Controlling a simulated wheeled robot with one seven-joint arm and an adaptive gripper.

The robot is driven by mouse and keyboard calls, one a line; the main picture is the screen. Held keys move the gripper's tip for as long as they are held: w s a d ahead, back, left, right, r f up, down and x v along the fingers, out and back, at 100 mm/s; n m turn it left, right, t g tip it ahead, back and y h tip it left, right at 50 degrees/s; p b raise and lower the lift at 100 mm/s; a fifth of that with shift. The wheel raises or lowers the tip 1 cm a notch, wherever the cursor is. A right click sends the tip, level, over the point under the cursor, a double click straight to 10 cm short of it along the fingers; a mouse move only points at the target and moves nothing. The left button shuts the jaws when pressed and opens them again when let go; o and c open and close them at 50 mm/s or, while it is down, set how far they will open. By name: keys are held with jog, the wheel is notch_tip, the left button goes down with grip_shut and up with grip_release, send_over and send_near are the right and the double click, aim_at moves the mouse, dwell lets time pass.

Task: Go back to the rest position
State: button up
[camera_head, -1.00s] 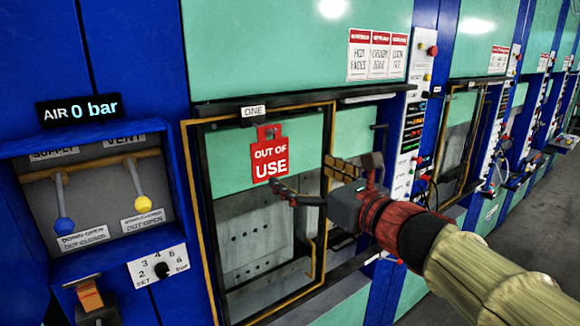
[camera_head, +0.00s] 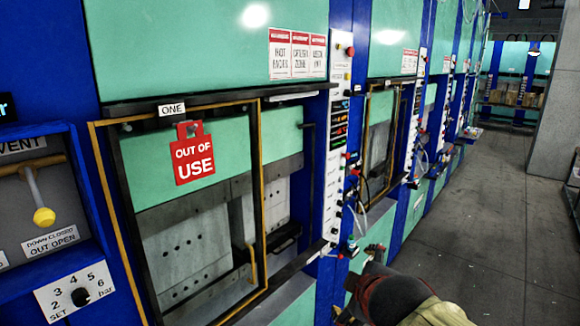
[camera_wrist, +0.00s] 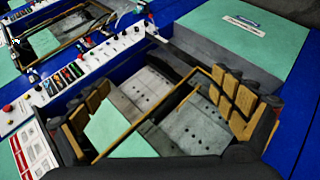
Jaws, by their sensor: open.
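A red OUT OF USE tag (camera_head: 193,160) hangs at the upper part of the yellow-framed guard (camera_head: 258,205) of the press marked ONE. My gripper (camera_head: 355,285) is low at the right in the head view, clear of the tag and partly cut off by the bottom edge. In the wrist view my gripper (camera_wrist: 165,95) shows its two padded fingers spread wide apart, with nothing held between them. The guard frame (camera_wrist: 150,112) and grey press plates lie beyond the fingers. I cannot make out the tag in the wrist view.
A white control panel (camera_head: 336,150) with buttons and hoses stands right of the press, close to my gripper. A valve box with a yellow-knobbed lever (camera_head: 42,205) is at the left. More presses line the wall. The grey floor (camera_head: 480,220) at the right is open.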

jog(key=s+d+f+m+g+b, duration=0.2)
jog(key=s+f+m+b, duration=0.4)
jog(key=f, duration=0.8)
jog(key=s+d+f+m+g+b, duration=0.3)
jog(key=s+f+m+b, duration=0.3)
jog(key=s+f+b, duration=0.6)
jog(key=shift+s+f+b, duration=0.35)
jog(key=shift+s+f, duration=0.95)
jog(key=shift+s, duration=0.4)
